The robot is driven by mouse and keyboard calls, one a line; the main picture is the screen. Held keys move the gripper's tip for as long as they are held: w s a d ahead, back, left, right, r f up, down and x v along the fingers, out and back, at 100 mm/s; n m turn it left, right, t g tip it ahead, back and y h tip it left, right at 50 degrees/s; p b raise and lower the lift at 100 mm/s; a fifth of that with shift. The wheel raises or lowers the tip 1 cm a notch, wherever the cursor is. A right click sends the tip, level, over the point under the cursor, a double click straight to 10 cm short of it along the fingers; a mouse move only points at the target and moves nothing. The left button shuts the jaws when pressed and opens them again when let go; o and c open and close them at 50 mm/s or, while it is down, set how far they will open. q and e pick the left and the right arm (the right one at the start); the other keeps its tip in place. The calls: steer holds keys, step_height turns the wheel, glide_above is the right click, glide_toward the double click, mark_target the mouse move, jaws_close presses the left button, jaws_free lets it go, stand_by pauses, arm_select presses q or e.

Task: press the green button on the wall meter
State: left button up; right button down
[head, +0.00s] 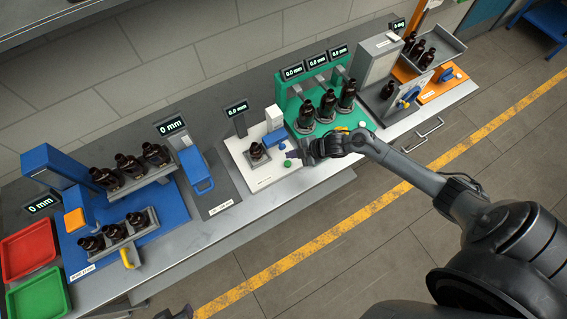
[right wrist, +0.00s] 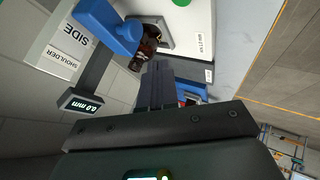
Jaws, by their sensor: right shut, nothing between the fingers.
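The wall meter is the white station (head: 262,178) with a small display (head: 236,108) reading 0.0 mm, which also shows in the right wrist view (right wrist: 84,103). Its green button (head: 287,163) lies on the white base near the front edge. Part of a green disc (right wrist: 181,2) shows at the top of the right wrist view. My right gripper (head: 293,155) is shut and empty, close beside the button; contact cannot be told. A dark tip, probably my left gripper (head: 176,313), barely shows at the bottom edge.
A green station (head: 367,119) with several bottles stands right of the meter. A blue station (head: 150,215) and red (head: 28,246) and green trays (head: 40,296) are at the left. An orange station (head: 447,90) stands far right. The floor in front is clear.

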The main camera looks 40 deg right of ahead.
steer(key=shift+w+d+r, duration=0.2)
steer(key=shift+w+r, duration=0.5)
steer(key=shift+w, duration=0.1)
steer(key=shift+f, duration=0.1)
steer(key=b, duration=0.6)
glide_above(290, 164)
step_height(290, 164, down, 6)
steer(key=shift+f, duration=0.15)
steer(key=shift+f+b, duration=0.85)
steer(key=shift+f, duration=0.35)
steer(key=shift+f, duration=0.15)
stand_by(0.5)
steer(key=shift+f, duration=0.25)
steer(key=shift+f+b, duration=0.1)
steer(key=shift+b, duration=0.2)
